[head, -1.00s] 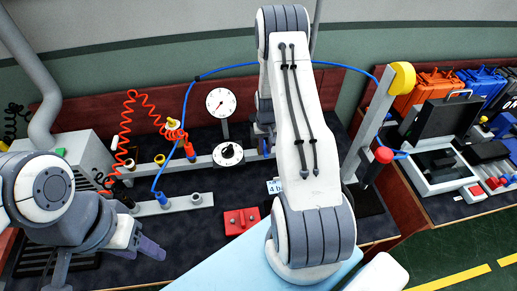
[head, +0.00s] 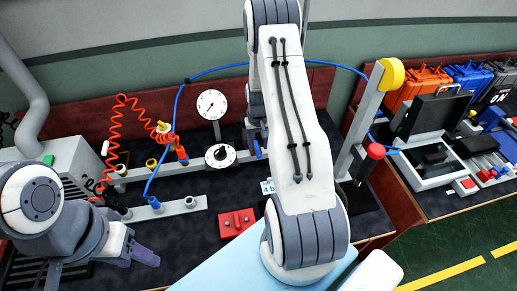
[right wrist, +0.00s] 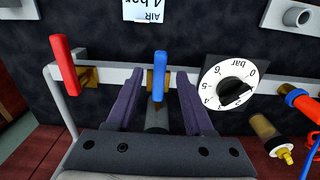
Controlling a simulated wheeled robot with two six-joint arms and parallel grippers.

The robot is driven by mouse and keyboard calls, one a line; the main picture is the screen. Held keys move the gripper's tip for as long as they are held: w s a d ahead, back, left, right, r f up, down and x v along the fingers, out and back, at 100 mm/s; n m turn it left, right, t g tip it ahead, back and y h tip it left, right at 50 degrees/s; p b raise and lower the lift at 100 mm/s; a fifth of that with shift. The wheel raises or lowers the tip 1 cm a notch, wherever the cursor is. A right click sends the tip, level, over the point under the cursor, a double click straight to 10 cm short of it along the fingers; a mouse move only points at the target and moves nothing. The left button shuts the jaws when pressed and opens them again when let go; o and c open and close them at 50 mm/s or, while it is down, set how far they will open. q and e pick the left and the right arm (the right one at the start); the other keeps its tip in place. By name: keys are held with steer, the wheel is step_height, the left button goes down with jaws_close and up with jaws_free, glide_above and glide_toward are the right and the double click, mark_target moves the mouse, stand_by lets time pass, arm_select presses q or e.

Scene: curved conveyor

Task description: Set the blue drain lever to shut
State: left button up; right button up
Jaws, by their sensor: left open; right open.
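The blue drain lever (right wrist: 158,76) stands between the two open fingers of my right gripper (right wrist: 156,98) in the right wrist view. Its handle runs up and down the picture, across the pale horizontal pipe, on a brass valve. I see a gap on each side of it. In the head view only a small part of the blue lever (head: 257,149) shows beside my right arm, which hides most of the right gripper. My left gripper (head: 147,257) is open and empty at the lower left, away from the lever.
A red lever (right wrist: 65,65) stands left of the blue one, and a black-and-white regulator knob (right wrist: 228,84) is close on the right. A label (right wrist: 149,9) hangs above. A pressure gauge (head: 211,103), a red coiled hose (head: 119,125) and a red block (head: 236,222) are on the bench.

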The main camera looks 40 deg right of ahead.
mark_target(258, 151)
step_height(258, 151, up, 8)
steer(key=b, duration=0.1)
steer(key=shift+b, duration=0.3)
stand_by(0.3)
steer(key=s+a+r+n, duration=0.2)
steer(key=a+r, duration=0.1)
steer(key=a, duration=0.5)
steer(key=s+a+r+n, duration=0.15)
steer(key=a+r, duration=0.25)
steer(key=a, duration=0.5)
steer(key=s+a+r+n, duration=0.1)
steer(key=a+r+n, duration=0.2)
steer(key=a, duration=0.5)
steer(key=s+a+r+n, duration=0.1)
steer(key=s+a+n, duration=0.1)
steer(key=s, duration=0.4)
steer(key=s+a+r+n, duration=0.1)
steer(key=s+a+n, duration=0.1)
steer(key=s+a, duration=0.2)
steer(key=s+a+r+n+y+b, duration=0.1)
steer(key=s+a, duration=0.3)
steer(key=s, duration=0.4)
steer(key=shift+s+r+n, duration=0.4)
steer(key=shift+r+n, duration=0.05)
steer(key=shift+n, duration=0.1)
